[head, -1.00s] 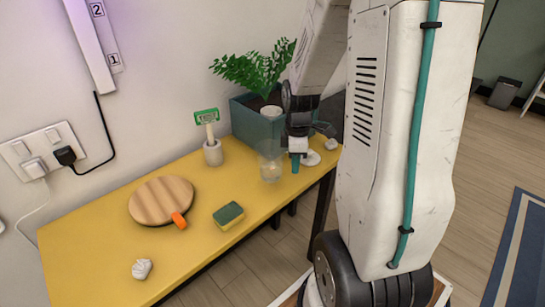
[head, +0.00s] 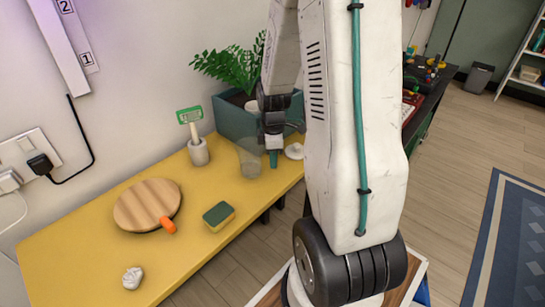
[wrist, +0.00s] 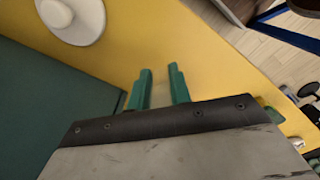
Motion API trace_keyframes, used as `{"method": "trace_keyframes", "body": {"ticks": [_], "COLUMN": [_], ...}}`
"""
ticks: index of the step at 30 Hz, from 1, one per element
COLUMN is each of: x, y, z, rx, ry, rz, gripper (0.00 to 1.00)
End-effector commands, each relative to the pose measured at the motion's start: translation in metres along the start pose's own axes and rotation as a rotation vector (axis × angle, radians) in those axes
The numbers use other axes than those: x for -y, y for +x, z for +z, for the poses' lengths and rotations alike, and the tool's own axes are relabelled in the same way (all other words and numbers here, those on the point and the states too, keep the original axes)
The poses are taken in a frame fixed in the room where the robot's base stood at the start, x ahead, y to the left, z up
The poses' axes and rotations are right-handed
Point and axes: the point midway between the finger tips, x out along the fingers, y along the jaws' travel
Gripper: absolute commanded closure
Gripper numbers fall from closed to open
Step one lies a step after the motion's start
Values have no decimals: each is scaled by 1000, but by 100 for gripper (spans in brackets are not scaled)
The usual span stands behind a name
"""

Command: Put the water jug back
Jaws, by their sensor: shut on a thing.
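The water jug (head: 250,162) is a faint, see-through vessel on or just above the yellow table, in front of the teal planter. It looks slightly tilted in the head view. My gripper (head: 273,159) is at its right side, pointing down, shut on the jug. I cannot tell whether the jug's base touches the table. In the wrist view the two teal fingers (wrist: 160,90) stand a little apart, and the jug cannot be made out there.
The yellow table (head: 70,230) also bears a teal planter (head: 232,122), a brush in a holder (head: 198,152), a round wooden board (head: 146,203), a sponge (head: 218,215), a crumpled white lump (head: 132,278) and a white dish (head: 294,151). The front middle is clear.

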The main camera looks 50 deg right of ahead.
Motion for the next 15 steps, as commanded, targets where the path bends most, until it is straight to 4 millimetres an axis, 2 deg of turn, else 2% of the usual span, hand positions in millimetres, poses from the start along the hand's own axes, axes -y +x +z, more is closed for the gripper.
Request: {"method": "trace_keyframes", "body": {"ticks": [2, 3, 4, 5, 15], "x": [0, 0, 0, 0, 0], "y": [3, 2, 2, 2, -2], "z": [0, 0, 0, 0, 0], "rx": [0, 0, 0, 0, 0], "ry": [0, 0, 0, 0, 0], "rz": [-1, -1, -1, -1, 1], "gripper": [100, 69, 61, 58, 58]}}
